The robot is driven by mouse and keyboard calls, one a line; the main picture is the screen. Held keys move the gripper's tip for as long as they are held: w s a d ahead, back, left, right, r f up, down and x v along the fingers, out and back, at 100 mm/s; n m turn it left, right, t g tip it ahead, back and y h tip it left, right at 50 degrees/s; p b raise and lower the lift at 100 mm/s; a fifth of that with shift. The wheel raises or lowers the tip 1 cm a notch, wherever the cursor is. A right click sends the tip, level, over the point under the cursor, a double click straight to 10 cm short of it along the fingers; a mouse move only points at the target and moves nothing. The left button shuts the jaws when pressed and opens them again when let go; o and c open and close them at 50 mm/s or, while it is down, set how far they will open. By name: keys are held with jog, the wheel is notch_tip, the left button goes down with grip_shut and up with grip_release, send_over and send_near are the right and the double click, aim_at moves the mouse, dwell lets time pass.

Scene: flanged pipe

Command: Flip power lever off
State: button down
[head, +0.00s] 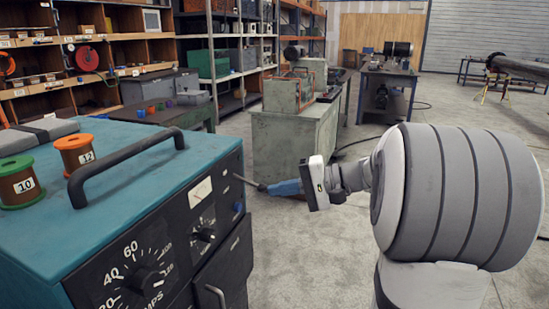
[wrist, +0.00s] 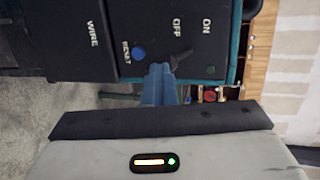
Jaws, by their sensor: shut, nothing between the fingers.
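The welder-like machine (head: 150,200) has a teal top and a black front panel. Its power lever (wrist: 182,60) is a short black handle by the OFF and ON labels in the wrist view, where the panel appears turned sideways. In the head view the lever (head: 248,182) sticks out from the panel's right part. My gripper (head: 272,188) has blue fingers, shut and empty, with tips at the lever's outer end. In the wrist view my gripper (wrist: 158,70) is beside the lever on the OFF-label side. I cannot tell whether they touch, nor the lever's exact setting.
A blue reset button (wrist: 138,53) is close to the fingertips. A black carry handle (head: 125,165) and the wire spools (head: 78,153) are on the machine's top. A green cabinet (head: 290,150) stands behind my gripper. The concrete floor (head: 310,260) is clear between machine and arm.

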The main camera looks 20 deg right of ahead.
jog(key=r+p+v, duration=0.1)
jog(key=v, duration=1.3)
jog(key=shift+p, duration=0.3)
jog(key=shift+w+a, duration=0.15)
jog(key=shift+a, duration=0.1)
